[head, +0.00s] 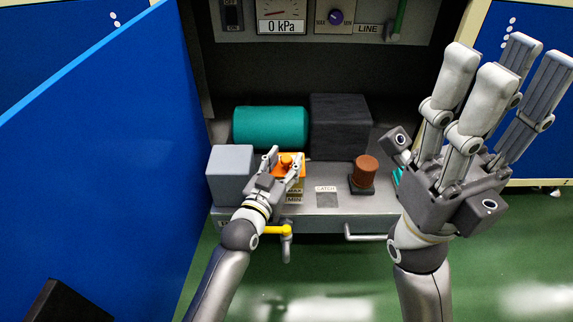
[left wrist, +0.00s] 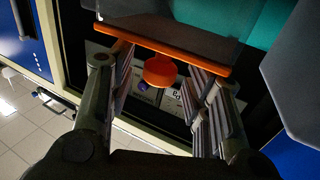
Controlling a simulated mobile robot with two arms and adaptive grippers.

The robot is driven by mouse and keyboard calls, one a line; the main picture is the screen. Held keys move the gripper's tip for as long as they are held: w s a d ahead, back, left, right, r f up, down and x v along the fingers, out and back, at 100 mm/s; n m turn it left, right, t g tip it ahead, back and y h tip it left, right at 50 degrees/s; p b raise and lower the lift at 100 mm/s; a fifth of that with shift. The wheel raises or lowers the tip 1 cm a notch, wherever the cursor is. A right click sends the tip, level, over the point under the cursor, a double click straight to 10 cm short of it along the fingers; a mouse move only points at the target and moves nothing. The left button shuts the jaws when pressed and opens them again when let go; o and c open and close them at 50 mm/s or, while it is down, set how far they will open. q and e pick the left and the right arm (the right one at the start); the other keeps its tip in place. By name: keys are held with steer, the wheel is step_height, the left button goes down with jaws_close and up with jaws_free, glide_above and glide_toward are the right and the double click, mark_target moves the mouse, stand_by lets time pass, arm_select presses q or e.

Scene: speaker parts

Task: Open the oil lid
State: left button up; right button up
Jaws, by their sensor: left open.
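The orange oil lid (head: 301,157) has a round knob (head: 286,160) and sits over a unit with MAX and MIN marks (head: 294,194). In the left wrist view the lid's edge (left wrist: 180,50) and round orange knob (left wrist: 160,71) show. My left gripper (head: 283,160) is at the lid, partly covering it. Its fingers are apart on either side of the knob in the left wrist view (left wrist: 163,88); contact cannot be told. My right gripper (head: 491,85) is raised at the right, fingers pointing up and spread, holding nothing visible.
A grey block (head: 231,172) stands left of the lid, a teal cylinder (head: 270,127) and dark box (head: 341,122) behind. A brown cap (head: 365,170) and LATCH plate (head: 327,199) are to the right. A yellow lever (head: 277,230) is below; a blue panel (head: 100,150) borders the left.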

arm_select(q)
steer(key=shift+w+d, duration=0.3)
steer(key=shift+w, duration=0.3)
jaws_close()
